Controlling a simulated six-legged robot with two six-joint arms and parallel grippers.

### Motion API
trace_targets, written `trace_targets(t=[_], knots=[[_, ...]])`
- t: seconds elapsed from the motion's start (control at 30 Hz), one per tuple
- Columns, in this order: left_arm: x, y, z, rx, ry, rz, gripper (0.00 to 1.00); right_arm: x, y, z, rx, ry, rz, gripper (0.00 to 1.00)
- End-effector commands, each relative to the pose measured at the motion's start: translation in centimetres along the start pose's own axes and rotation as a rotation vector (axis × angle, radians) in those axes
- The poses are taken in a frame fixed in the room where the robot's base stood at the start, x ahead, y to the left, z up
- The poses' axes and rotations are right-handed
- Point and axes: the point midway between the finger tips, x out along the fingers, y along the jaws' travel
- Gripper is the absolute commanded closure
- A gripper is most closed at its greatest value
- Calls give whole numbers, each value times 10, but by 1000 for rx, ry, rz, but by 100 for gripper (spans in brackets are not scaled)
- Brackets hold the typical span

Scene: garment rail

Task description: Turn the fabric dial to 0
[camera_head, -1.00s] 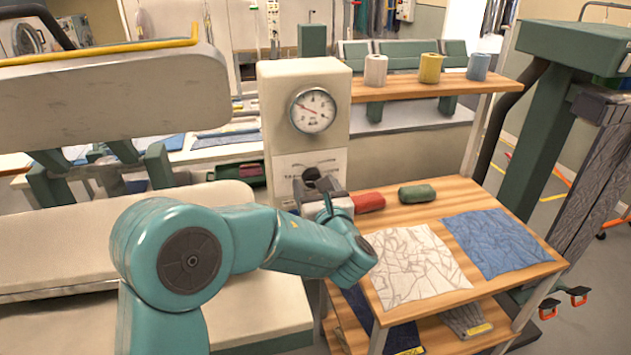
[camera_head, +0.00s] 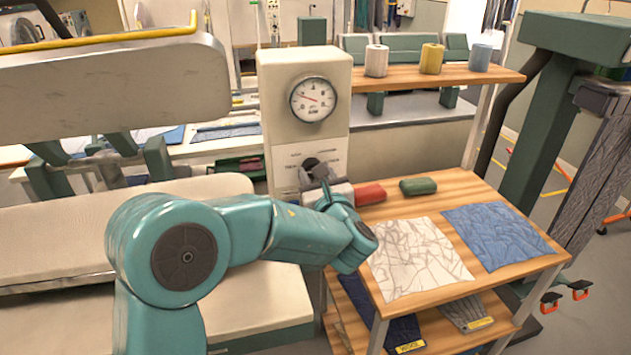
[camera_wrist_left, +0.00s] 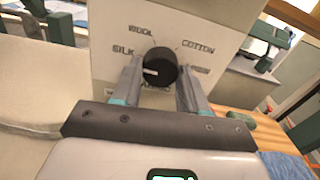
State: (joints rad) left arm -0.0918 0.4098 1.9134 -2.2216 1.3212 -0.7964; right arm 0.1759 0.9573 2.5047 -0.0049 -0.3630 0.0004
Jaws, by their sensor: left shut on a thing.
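The fabric dial is a black round knob with a white mark on the front of a cream machine column (camera_head: 277,130). In the left wrist view the dial (camera_wrist_left: 161,58) is ringed by printed words; SILK, WOOL and COTTON are readable, while the right label is blurred and the lower ones are largely hidden. Its white mark points left and slightly down. My left gripper (camera_wrist_left: 159,75) is shut on the dial, one finger on each side. In the head view the dial (camera_head: 317,166) is partly covered by my left gripper (camera_head: 321,180). My right gripper is not in view.
A round gauge (camera_head: 313,99) sits above the dial. To the right, a wooden table (camera_head: 470,187) holds a red roll (camera_head: 370,194), a green roll (camera_head: 418,187), a white cloth (camera_head: 420,258) and a blue cloth (camera_head: 497,240). A padded press (camera_head: 120,85) stands on the left.

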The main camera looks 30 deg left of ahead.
Motion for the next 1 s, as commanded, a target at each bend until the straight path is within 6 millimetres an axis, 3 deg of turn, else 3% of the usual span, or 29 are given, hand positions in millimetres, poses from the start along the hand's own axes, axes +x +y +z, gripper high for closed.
trace_targets(t=[0.03,0.5,0.7,1.0], knots=[[0,0,-6,-32,-3,-1,87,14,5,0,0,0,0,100],[-1,0,-7,-431,-4,-2,87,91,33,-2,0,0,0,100],[-1,-1,-5,-581,-3,-1,87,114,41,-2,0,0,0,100],[0,-1,-2,-725,-1,0,87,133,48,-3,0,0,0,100]])
